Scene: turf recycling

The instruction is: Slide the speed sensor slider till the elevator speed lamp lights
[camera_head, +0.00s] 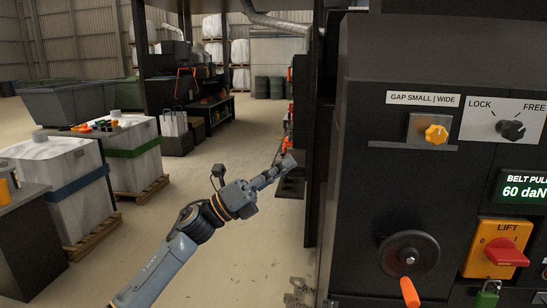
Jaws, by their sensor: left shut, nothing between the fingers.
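My left gripper (283,165) is shut and empty, held out in the air left of the black machine panel (362,180). It touches nothing that I can make out. I cannot make out a part marked as the speed sensor slider or as the elevator speed lamp. The panel bears an orange knob (436,134) under a "GAP SMALL | WIDE" label and a black "LOCK / FREE" knob (512,129). A lit green display (523,188) reads about "60 daN". My right gripper is not in view.
A handwheel (408,257) with an orange handle and a red "LIFT" switch (506,252) stick out from the panel. A green padlock (486,297) hangs below. White bulk bags (50,175) on pallets stand at left. The floor between is mostly clear.

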